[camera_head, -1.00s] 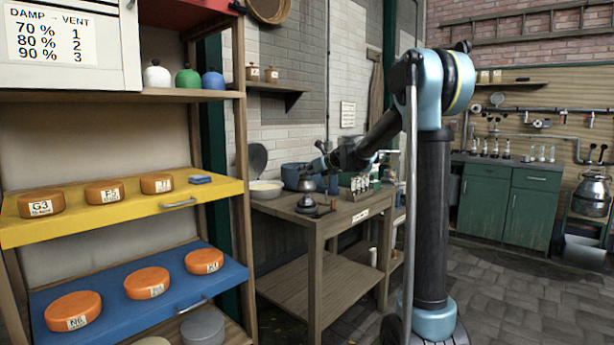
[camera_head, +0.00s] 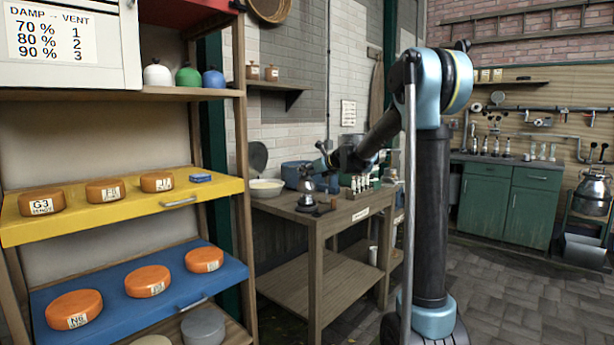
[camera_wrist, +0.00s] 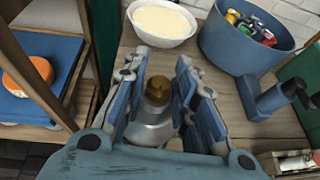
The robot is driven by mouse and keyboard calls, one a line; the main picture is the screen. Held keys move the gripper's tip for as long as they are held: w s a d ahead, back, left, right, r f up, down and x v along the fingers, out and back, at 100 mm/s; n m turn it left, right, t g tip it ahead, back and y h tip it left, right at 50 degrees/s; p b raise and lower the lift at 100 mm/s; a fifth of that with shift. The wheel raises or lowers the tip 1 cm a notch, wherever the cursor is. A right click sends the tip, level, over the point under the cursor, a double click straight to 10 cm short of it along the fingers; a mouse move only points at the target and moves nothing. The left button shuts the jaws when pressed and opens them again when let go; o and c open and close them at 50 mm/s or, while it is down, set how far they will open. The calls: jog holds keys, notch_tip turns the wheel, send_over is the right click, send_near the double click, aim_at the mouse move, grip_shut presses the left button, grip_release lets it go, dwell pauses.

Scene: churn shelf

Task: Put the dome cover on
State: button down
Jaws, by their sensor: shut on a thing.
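The dome cover (camera_wrist: 150,128) is a silvery dome with a brown knob, seen from above between my fingers in the wrist view. My gripper (camera_wrist: 165,92) is shut on it at the knob. In the head view my gripper (camera_head: 320,172) is small, over the wooden table (camera_head: 330,214), with the silvery dome (camera_head: 307,186) beneath it. A dark, low base (camera_head: 315,209) shows on the table below the dome. Whether the dome touches that base is too small to tell.
A white bowl of pale contents (camera_wrist: 162,22) and a blue tub of coloured items (camera_wrist: 245,45) stand behind. A blue upright thing (camera_wrist: 268,100) is to the right. A rack of small bottles (camera_head: 359,186) is on the table. Shelves with orange cheeses (camera_head: 148,281) stand left.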

aim_at(311, 182)
jog(key=shift+f, duration=2.45)
dwell(1.2)
jog(key=c, duration=1.2)
grip_release()
jog(key=shift+o, duration=1.4)
jog(key=shift+r, duration=3.95)
jog(key=shift+s, duration=0.1)
